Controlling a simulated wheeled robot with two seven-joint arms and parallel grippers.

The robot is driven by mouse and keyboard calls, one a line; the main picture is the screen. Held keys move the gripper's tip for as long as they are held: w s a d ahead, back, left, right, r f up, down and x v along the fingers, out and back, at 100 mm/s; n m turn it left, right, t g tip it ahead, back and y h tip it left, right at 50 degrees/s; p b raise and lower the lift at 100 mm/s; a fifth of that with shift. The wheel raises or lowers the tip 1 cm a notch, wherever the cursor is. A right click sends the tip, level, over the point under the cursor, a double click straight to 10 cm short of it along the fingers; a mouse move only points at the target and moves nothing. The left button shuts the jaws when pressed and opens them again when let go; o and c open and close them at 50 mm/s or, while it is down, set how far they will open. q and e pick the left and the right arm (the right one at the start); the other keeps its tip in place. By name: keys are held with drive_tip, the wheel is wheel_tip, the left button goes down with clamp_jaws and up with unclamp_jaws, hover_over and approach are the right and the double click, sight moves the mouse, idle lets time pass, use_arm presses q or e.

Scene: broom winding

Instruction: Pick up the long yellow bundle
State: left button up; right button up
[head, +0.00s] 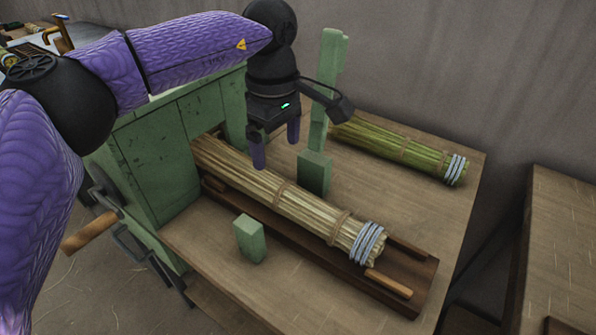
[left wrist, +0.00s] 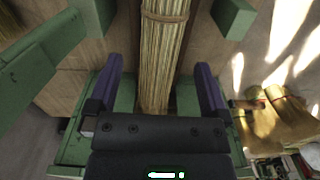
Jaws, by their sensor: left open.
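The long yellow bundle (head: 300,204) of straw lies in a dark wooden trough (head: 412,262) on the bench, tied with brown bands and with pale blue-grey rings at its near right end. Its far left end reaches into the green machine. My left gripper (head: 276,145) is open and empty above the bundle's left part, fingers pointing down. In the left wrist view the bundle (left wrist: 163,45) runs between the two spread finger tips (left wrist: 160,75), and I see no contact. My right gripper is not in view.
A green bundle (head: 405,151) with similar rings lies behind on the bench (head: 455,200). A tall green post (head: 317,125) stands close to my left gripper. A short green block (head: 249,239) stands in front of the trough. The green machine (head: 160,165) is at left.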

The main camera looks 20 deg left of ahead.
sight(278, 183)
use_arm(q)
drive_tip(key=shift+w+f, duration=0.15)
drive_tip(key=shift+f, duration=0.15)
drive_tip(key=f+b, duration=0.1)
drive_tip(key=f, duration=0.2)
drive_tip(key=f+b, duration=0.2)
drive_tip(key=f, duration=0.1)
drive_tip(key=f+b, duration=0.2)
drive_tip(key=f, duration=0.1)
drive_tip(key=shift+s+f, duration=0.15)
drive_tip(key=shift+s, duration=0.25)
drive_tip(key=shift+f, duration=0.15)
drive_tip(key=shift+r, duration=0.2)
drive_tip(key=shift+c, duration=0.4)
drive_tip(key=c, duration=1.1)
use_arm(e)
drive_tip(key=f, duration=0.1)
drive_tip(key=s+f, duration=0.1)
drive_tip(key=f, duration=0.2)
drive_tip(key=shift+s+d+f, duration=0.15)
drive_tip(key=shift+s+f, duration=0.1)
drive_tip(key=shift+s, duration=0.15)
